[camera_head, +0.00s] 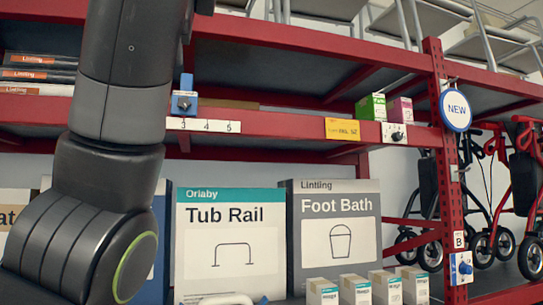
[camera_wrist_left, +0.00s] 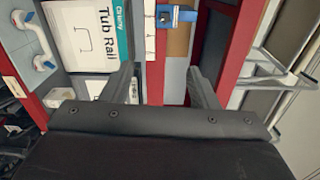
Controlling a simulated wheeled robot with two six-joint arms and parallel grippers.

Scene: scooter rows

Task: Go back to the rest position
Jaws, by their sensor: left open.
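My left arm rises through the left of the head view, and its gripper is beyond the top of that picture. In the left wrist view my left gripper (camera_wrist_left: 163,85) is open, with its two dark fingers well apart and nothing between them. It is in front of the red shelf rack, with a red shelf edge and a blue clip (camera_wrist_left: 178,16) beyond the fingers. My right gripper is in neither view.
A Tub Rail box (camera_head: 230,245) and a Foot Bath box (camera_head: 335,235) stand on the lower shelf, with several small cartons (camera_head: 355,290) in front. Red shelf edges (camera_head: 280,128) and a red post (camera_head: 440,120) bound the rack. Wheeled walkers (camera_head: 525,190) stand at right.

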